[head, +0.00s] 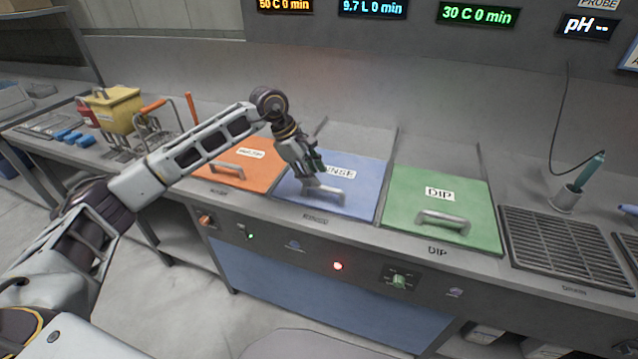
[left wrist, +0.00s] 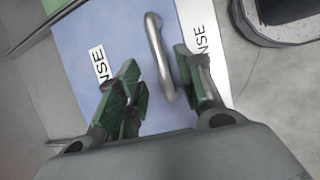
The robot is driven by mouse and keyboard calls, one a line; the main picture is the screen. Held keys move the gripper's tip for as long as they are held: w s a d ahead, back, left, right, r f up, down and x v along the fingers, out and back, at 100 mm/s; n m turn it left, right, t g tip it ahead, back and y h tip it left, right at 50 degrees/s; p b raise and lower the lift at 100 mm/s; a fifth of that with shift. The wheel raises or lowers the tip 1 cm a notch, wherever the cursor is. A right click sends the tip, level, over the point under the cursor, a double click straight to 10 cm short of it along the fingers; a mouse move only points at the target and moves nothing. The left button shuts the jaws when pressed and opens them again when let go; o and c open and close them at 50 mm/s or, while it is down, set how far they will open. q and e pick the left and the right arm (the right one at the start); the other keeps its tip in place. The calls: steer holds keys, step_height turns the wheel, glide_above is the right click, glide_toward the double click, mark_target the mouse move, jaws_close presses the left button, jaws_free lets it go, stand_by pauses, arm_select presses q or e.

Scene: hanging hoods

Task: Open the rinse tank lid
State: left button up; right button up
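The rinse tank lid (head: 358,185) is blue with a white RINSE label and lies flat over its tank, between the orange and green lids. Its silver bar handle (head: 325,190) also shows in the left wrist view (left wrist: 158,55). My left gripper (head: 316,178) is over the lid, close to the handle. In the left wrist view my left gripper (left wrist: 165,85) is open, its green-padded fingers apart, with the handle's lower end between the fingertips. I cannot tell whether a finger touches the handle. My right gripper is not in view.
An orange lid (head: 248,165) lies left and a green DIP lid (head: 460,198) lies right, both flat with handles. A drain grate (head: 565,245) and a probe in a holder (head: 580,185) are further right. A yellow box (head: 112,108) stands at left.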

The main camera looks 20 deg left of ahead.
arm_select(q)
steer(key=shift+x, duration=2.3)
jaws_close()
